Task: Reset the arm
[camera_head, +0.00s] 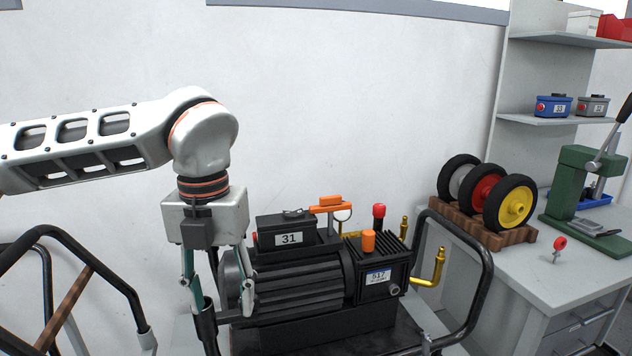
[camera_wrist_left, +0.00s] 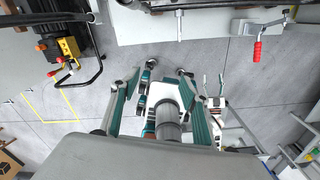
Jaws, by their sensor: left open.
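My left arm comes in from the left in the camera_head view, bends at a white elbow and hangs down. My left gripper (camera_head: 218,305) points downward with its two teal-and-grey fingers apart and nothing held between them. It is in front of the left end of a black motor-like machine (camera_head: 300,285), close to a black tube end. Whether it touches the tube cannot be told. In the left wrist view the fingers of the left gripper (camera_wrist_left: 160,80) are spread, with parts of my own body behind.
The machine carries a box labelled 31 (camera_head: 289,236) and an orange handle (camera_head: 331,204). A black tubular frame (camera_head: 483,280) surrounds it on the right. A workbench (camera_head: 560,282) holds wheels on a wooden rack (camera_head: 512,238) and a green press (camera_head: 568,195). The wall behind is bare.

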